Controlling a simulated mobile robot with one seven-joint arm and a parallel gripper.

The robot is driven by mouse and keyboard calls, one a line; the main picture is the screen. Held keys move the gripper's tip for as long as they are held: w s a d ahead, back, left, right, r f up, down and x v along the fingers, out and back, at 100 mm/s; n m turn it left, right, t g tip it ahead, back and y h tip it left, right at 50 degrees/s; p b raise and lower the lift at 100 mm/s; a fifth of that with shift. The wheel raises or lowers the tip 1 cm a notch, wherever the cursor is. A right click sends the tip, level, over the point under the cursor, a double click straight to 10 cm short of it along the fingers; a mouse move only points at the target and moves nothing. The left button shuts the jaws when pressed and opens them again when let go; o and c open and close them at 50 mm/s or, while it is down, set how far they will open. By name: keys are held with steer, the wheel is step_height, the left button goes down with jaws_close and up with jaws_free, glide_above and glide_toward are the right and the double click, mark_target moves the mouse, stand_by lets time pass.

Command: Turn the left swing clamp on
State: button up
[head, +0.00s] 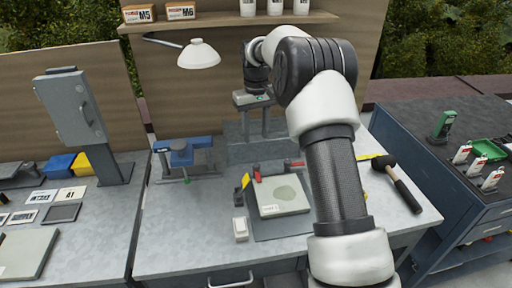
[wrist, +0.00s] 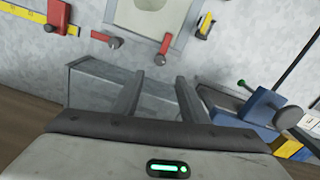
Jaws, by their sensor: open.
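The left swing clamp (head: 257,173), a small red lever on a dark pivot, is at the back edge of a light plate (head: 283,210). In the wrist view, which looks from the opposite side, this clamp (wrist: 165,44) is right of centre, its red arm pointing toward the plate. The other red clamp (head: 294,164) is to its right in the head view; in the wrist view (wrist: 104,39) its arm points sideways. My gripper (head: 256,137) is behind the clamps, fingers down. In the wrist view my gripper (wrist: 160,80) is open and empty, apart from the left clamp.
A grey stepped block (head: 234,150) stands beside my fingers. A blue vise (head: 183,152) is to the left. A yellow-handled lever (head: 242,186) is beside the plate. A black-headed hammer (head: 400,188) lies at right. A lamp (head: 198,54) hangs over the bench.

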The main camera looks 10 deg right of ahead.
steer(key=shift+r, duration=2.55)
